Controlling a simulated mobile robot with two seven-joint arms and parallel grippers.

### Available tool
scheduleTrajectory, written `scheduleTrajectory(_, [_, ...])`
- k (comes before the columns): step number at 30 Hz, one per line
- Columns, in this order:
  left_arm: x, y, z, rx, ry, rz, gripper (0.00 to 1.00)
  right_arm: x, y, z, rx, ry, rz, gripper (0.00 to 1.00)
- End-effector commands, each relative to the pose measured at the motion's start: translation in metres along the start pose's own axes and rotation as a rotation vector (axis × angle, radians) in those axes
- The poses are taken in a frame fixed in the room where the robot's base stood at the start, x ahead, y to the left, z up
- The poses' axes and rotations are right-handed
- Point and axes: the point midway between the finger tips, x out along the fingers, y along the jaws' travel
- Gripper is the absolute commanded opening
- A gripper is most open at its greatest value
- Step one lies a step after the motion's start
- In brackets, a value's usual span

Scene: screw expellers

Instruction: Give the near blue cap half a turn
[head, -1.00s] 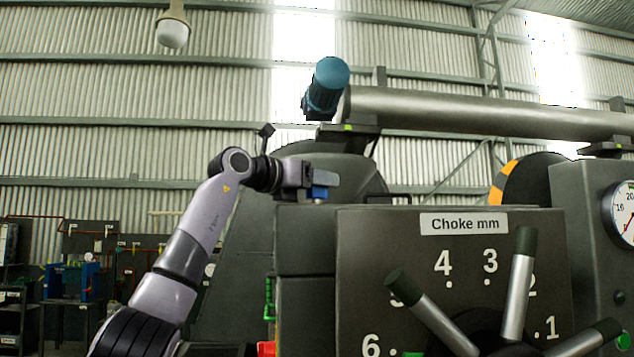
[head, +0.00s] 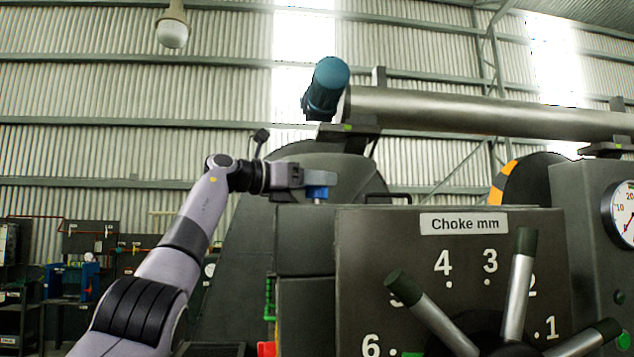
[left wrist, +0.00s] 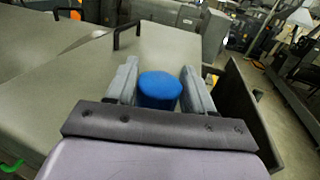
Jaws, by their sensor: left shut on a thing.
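The near blue cap (left wrist: 160,90) is a bright blue cylinder between the two fingers of my left gripper (left wrist: 160,88) in the left wrist view. In the head view the cap (head: 317,192) shows under the fingertips of the left gripper (head: 318,180), above the top of the dark grey machine housing. The left gripper is shut on the cap, with one finger on each side. The cap's far side and underside are hidden in the wrist view. My right gripper is in neither view.
The choke panel (head: 470,260) with several dark-tipped levers stands to the right of the cap. A grey pipe with a teal end (head: 327,88) runs above it. A black handle (left wrist: 126,34) rises from the housing top. A pressure gauge (head: 622,212) is at far right.

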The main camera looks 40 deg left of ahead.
Motion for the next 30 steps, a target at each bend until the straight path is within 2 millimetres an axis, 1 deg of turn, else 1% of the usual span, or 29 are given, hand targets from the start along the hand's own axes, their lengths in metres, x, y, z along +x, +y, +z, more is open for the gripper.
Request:
scheduleTrajectory(23, [-0.0006,0.0000,0.0016,0.002,-0.004,-0.030,0.22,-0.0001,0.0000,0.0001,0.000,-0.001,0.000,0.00])
scheduleTrajectory(24, [-0.0006,0.0000,0.0016,0.001,-0.004,-0.030,0.59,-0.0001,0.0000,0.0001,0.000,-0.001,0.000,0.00])
scheduleTrajectory(25, [-0.0006,0.0000,0.0016,0.001,-0.003,-0.030,0.69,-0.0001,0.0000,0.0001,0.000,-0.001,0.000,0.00])
scheduleTrajectory(26, [-0.0006,0.0000,0.0015,0.001,-0.003,-0.030,0.72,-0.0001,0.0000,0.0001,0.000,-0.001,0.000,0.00])
scheduleTrajectory(30, [-0.0004,0.0000,0.0011,0.001,-0.002,-0.030,0.72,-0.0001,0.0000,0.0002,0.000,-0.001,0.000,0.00])
